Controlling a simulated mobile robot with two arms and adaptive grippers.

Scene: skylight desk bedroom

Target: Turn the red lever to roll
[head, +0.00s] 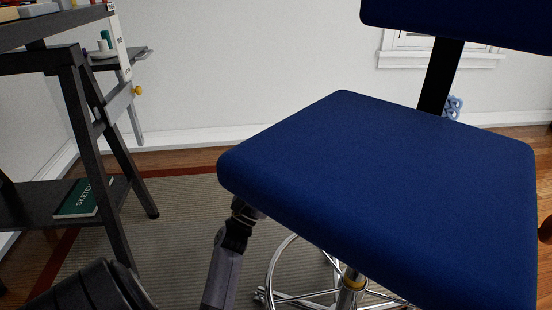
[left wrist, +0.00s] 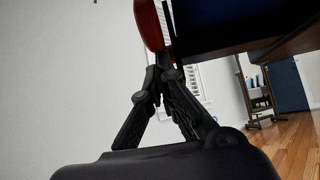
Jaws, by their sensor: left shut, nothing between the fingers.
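The blue chair seat (head: 380,190) fills the middle and right of the head view. The red lever (left wrist: 149,24) shows at the top of the left wrist view, beside the dark underside of the seat (left wrist: 215,22). My left gripper (left wrist: 163,70) is shut and empty, with its fingertips just below the lever's end. I cannot tell whether they touch it. In the head view my arm (head: 225,265) reaches up to the seat's near left edge. The lever and fingertips are hidden there by the seat. My right gripper is not in view.
The chair's chrome foot ring (head: 275,270) and post (head: 350,290) stand below the seat. A dark desk frame (head: 90,140) with a green book (head: 82,198) on its low shelf stands at left. The rug (head: 185,225) is clear between them.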

